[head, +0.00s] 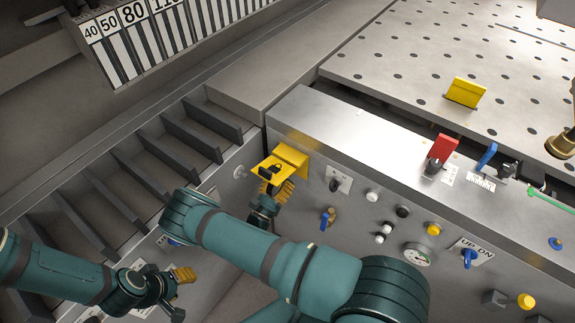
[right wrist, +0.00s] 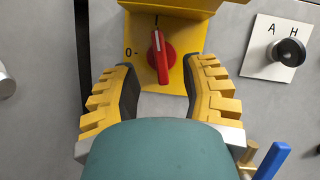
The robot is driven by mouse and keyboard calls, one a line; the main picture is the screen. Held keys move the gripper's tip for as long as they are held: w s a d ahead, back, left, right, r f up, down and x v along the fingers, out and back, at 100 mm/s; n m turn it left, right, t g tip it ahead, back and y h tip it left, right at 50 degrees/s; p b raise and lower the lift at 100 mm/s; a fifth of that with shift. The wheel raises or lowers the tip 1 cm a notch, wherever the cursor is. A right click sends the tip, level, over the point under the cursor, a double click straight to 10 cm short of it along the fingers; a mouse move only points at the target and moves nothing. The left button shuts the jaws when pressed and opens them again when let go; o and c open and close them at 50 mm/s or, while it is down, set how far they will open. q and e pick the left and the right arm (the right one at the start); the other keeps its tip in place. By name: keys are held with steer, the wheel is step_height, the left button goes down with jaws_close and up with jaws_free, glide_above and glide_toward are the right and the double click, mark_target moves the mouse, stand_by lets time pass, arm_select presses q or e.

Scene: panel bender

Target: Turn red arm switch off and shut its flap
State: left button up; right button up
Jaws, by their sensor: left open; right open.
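The red switch knob (right wrist: 160,58) sits on a yellow plate in the right wrist view. Its white stripe points up, close to vertical, with a 0 mark to its left. The yellow flap (right wrist: 170,4) stands out above it, raised; it also shows in the head view (head: 269,169) on the panel front. My right gripper (head: 275,190) is open just below the flap, one finger on each side of the knob with gaps visible. The knob is hidden in the head view. My left gripper (head: 181,290) is open and empty, low at the left.
A black A/H knob (right wrist: 290,52) is right of the switch. A yellow block (head: 464,92) stands on the perforated table (head: 400,60). Slotted racks are at left.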

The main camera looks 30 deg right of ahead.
steer(key=x, duration=0.5)
steer(key=shift+w+d, duration=0.2)
steer(key=shift+d, duration=0.05)
steer(key=shift+o, duration=0.2)
steer(key=shift+r, duration=0.1)
jaws_close()
